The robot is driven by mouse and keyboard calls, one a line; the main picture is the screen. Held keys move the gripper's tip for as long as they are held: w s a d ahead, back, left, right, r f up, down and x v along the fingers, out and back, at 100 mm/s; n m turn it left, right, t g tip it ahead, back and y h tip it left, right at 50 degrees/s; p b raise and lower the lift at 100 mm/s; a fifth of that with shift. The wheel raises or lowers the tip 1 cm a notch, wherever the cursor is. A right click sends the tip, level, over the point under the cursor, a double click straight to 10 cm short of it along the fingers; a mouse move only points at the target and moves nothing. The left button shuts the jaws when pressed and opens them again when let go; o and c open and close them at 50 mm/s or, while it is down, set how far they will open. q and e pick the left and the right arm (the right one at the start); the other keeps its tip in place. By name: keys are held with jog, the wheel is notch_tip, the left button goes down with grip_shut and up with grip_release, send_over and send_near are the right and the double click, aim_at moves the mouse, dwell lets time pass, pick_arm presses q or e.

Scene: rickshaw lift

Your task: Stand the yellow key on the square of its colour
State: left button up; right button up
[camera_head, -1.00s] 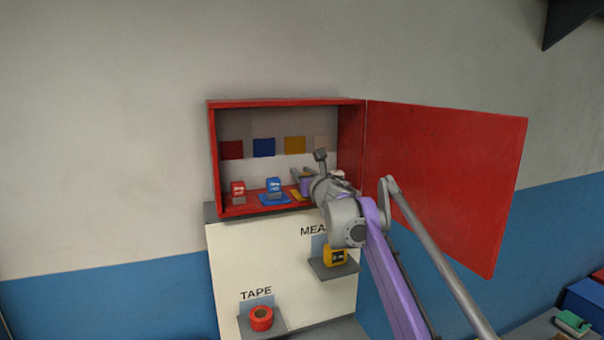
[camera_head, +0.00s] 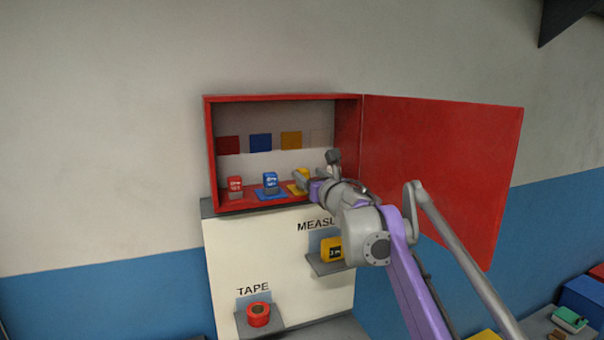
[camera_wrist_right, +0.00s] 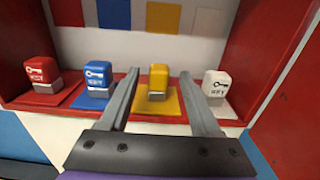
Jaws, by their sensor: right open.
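The yellow key (camera_wrist_right: 158,82) stands upright on the yellow square (camera_wrist_right: 170,103) in the red cabinet, between the blue and white keys. It also shows in the head view (camera_head: 303,174), partly hidden by my gripper. My right gripper (camera_wrist_right: 160,82) is open, with one finger on each side of the yellow key and a gap visible to both. In the head view my right gripper (camera_head: 308,183) reaches into the cabinet from the right. My left gripper is not in view.
The red key (camera_head: 235,186) and blue key (camera_head: 270,180) stand left of the yellow one; the white key (camera_wrist_right: 215,83) stands close to the right finger. The cabinet's open door (camera_head: 440,170) is right of my arm. A tape measure (camera_head: 332,249) sits on a shelf below.

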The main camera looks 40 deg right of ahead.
jog(key=shift+v, duration=2.25)
jog(key=s+a+f+m+g, duration=0.35)
jog(key=a+f+m, duration=0.25)
jog(key=f+m, duration=0.55)
jog(key=s+a+f+m+g, duration=0.2)
jog(key=s+a+f+m, duration=0.4)
jog(key=f+m, duration=0.5)
jog(key=s+a+f+m+g+y, duration=0.2)
jog(key=s+a+f+m, duration=0.1)
jog(key=f, duration=0.4)
jog(key=s+a+f+m+g+y, duration=0.1)
jog(key=s+a+f+m+g, duration=0.1)
jog(key=s+a+f, duration=0.4)
jog(key=s+a+f+m+g+y, duration=0.2)
jog(key=s+a+f+m, duration=0.3)
jog(key=a+f, duration=0.3)
jog(key=shift+s+f+y, duration=0.2)
jog(key=shift+f+y, duration=0.1)
jog(key=shift+f, duration=0.7)
